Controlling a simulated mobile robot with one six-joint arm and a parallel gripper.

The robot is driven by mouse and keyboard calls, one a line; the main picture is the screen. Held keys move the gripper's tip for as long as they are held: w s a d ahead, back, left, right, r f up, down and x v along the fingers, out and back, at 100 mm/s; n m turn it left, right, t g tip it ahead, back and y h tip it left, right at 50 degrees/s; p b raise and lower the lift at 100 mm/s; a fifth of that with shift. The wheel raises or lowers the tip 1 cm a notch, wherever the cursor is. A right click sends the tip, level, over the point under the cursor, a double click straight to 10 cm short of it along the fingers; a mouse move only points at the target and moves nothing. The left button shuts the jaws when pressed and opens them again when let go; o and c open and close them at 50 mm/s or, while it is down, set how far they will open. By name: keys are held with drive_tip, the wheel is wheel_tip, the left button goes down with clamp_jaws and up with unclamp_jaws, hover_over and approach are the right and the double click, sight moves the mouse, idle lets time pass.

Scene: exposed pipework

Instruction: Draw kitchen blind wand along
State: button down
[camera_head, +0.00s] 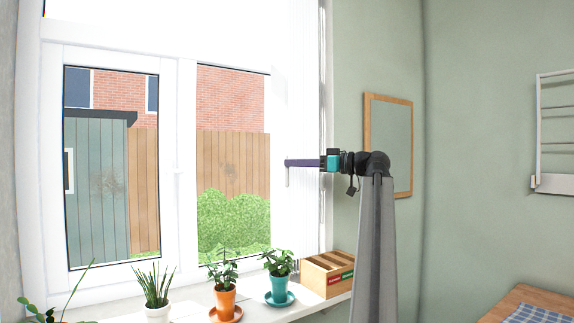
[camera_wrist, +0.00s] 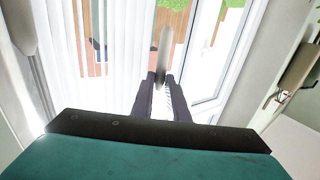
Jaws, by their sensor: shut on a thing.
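The white vertical blind (camera_head: 304,90) hangs gathered at the right side of the window in the head view. In the wrist view its slats (camera_wrist: 110,50) fill the left part. The pale wand (camera_wrist: 165,45) runs up from between my gripper's fingertips (camera_wrist: 161,77) in the wrist view. My gripper (camera_head: 289,162) reaches left across the blind in the head view, its dark fingers shut on the wand. A short pale piece of the wand (camera_head: 287,180) shows below the fingertips. The rest of the wand is lost against the bright window.
Potted plants in white (camera_head: 158,312), orange (camera_head: 223,302) and teal (camera_head: 278,287) pots stand on the sill below. A wooden box (camera_head: 326,272) sits at the sill's right end. A framed panel (camera_head: 388,145) hangs on the wall behind my arm.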

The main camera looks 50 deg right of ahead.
drive_tip(key=shift+w+a+r, duration=0.1)
drive_tip(key=shift+a, duration=0.15)
drive_tip(key=c, duration=2)
unclamp_jaws()
drive_tip(key=shift+w+a, duration=0.1)
drive_tip(key=v, duration=1.4)
drive_tip(key=shift+w, duration=0.1)
